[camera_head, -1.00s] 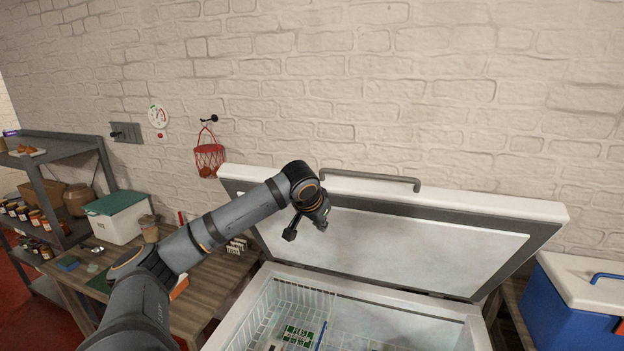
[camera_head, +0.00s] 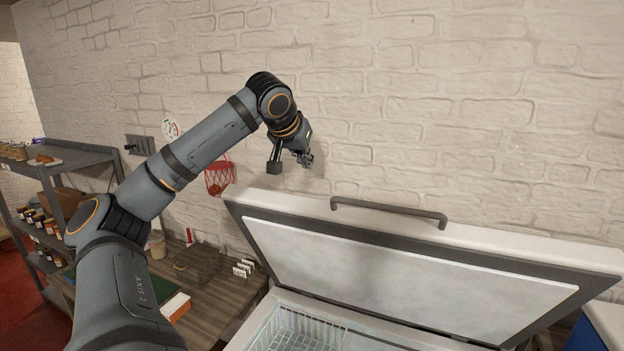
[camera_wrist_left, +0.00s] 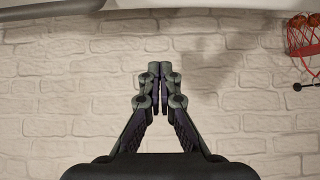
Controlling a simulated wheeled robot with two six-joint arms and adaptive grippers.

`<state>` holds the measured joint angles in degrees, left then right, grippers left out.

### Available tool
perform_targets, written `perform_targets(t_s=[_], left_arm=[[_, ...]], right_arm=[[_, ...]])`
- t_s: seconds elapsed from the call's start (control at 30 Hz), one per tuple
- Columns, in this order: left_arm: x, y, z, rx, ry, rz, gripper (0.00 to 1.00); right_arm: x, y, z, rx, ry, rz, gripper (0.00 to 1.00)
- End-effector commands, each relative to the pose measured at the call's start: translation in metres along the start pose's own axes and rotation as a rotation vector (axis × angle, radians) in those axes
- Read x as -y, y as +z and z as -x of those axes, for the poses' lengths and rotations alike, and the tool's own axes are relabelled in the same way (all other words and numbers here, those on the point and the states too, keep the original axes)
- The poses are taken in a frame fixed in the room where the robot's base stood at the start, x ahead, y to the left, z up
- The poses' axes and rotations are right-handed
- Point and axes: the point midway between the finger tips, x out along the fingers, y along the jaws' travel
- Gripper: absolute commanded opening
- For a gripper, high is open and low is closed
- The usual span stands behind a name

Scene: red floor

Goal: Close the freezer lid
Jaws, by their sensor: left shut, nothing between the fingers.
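The freezer lid (camera_head: 420,280) stands open, tilted back toward the brick wall, with its pale inner panel facing me. A grey bar handle (camera_head: 388,211) runs along its top edge. The open freezer (camera_head: 370,335) shows below, with a white wire basket (camera_head: 300,330) inside; most of its interior is cut off. My left gripper (camera_head: 307,161) is in the air above the lid's top left corner, left of the handle and apart from both. Its fingertips meet in the left wrist view (camera_wrist_left: 160,80), empty, against the wall. My right gripper is not in view.
A red wire basket (camera_head: 219,178) hangs on the wall left of my left gripper. A wooden table (camera_head: 215,300) and a grey shelf (camera_head: 75,157) with jars are at the left. A blue cooler (camera_head: 588,335) is partly visible at the right.

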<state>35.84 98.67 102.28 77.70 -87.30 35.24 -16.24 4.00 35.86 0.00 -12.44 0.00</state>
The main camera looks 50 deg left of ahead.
Motion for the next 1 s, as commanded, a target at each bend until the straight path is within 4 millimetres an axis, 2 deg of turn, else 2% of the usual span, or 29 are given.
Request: perform_targets(t_s=[0.1, 0.23, 0.33, 0.5, 0.6, 0.63, 0.7, 0.9, 1.0], left_arm=[[-0.001, 0.001, -0.01, 0.004, 0.001, 0.0, 0.0], [-0.001, 0.001, -0.028, 0.005, 0.002, 0.001, 0.0], [-0.001, 0.001, -0.047, 0.006, 0.001, 0.0, 0.0], [0.0, -0.001, -0.078, 0.007, 0.0, -0.001, 0.0], [-0.001, -0.002, -0.095, 0.006, 0.001, -0.001, 0.0], [-0.001, 0.003, -0.101, 0.004, 0.001, -0.001, 0.0], [0.0, 0.014, -0.103, -0.003, 0.0, -0.001, 0.0], [-0.001, 0.033, -0.096, -0.002, 0.001, -0.001, 0.0], [0.0, 0.038, -0.091, -0.001, 0.0, -0.001, 0.0]], right_arm=[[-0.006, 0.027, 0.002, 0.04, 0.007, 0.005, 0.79], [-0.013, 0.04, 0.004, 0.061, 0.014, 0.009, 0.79], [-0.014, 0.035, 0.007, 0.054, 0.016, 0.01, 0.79], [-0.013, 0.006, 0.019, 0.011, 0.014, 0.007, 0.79], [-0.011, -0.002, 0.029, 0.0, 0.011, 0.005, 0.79], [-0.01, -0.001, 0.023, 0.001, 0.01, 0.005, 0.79], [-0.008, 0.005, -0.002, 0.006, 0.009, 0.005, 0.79], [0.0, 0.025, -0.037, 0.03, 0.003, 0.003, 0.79], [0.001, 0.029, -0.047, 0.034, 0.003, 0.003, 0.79]])
